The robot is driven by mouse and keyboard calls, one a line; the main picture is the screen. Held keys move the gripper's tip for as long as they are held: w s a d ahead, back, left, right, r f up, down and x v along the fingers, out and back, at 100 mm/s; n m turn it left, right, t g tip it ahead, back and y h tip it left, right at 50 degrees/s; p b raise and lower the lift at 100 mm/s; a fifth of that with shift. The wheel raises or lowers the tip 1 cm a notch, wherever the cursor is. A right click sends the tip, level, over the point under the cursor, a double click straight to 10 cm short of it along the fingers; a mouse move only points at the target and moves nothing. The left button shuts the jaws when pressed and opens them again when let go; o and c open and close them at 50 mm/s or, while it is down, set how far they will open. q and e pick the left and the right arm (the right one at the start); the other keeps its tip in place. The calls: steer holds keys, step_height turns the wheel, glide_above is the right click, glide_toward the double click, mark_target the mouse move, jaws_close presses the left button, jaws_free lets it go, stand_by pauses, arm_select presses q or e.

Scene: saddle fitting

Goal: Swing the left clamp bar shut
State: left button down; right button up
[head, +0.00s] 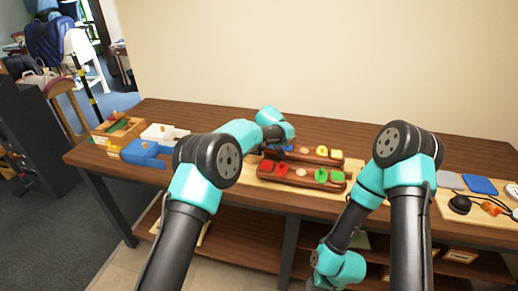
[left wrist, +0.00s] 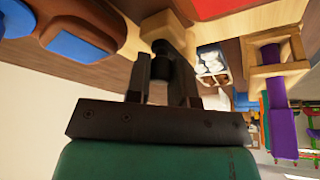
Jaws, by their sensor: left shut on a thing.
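In the head view my left gripper (head: 270,150) is by the left end of two brown wooden holders, mostly hidden by my own arm. In the left wrist view, its two dark fingers (left wrist: 164,82) are shut on a dark round knob (left wrist: 161,54). The knob is by a pale wooden block (left wrist: 166,30), seemingly the end of the left clamp bar; how far the bar is swung cannot be told. The rear holder (head: 322,158) carries blue and yellow pieces. The front holder (head: 305,180) carries red and green pieces. My right gripper is out of view.
At the right, a pale board (head: 472,209) carries a blue pad (head: 479,185) and a black knob (head: 460,204). The table's back strip is clear.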

arm_select(q)
steer(key=c, duration=1)
jaws_free()
steer(key=shift+r, duration=0.15)
steer(key=v, duration=1.7)
steer(key=shift+s+d, duration=0.15)
